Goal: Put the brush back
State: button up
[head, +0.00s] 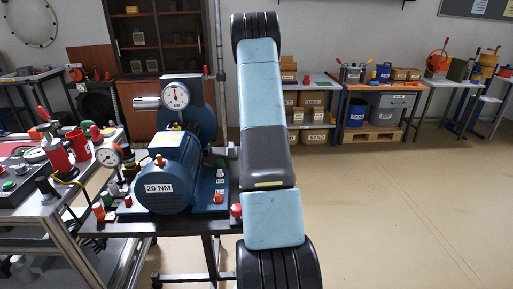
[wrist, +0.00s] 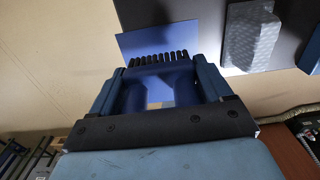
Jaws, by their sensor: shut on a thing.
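My gripper (wrist: 162,82) shows in the wrist view, with its dark blue fingers shut on the brush. The brush shows as a row of short black bristles (wrist: 160,58) between the fingertips; most of its body is hidden by the fingers. Behind the bristles is a flat blue rectangle (wrist: 140,45) on or near a dark surface. I cannot tell whether the brush touches it. In the head view my arm is raised in the middle, and neither my gripper nor the brush can be made out.
In the wrist view a pale textured block (wrist: 250,38) lies right of the bristles. In the head view a blue motor (head: 165,180) stands on a dark bench at centre left. A cluttered cart (head: 55,200) is at far left. The floor at right is clear.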

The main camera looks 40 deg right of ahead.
jog(key=shift+f, duration=2.05)
jog(key=o, duration=1.1)
jog(key=shift+f, duration=0.1)
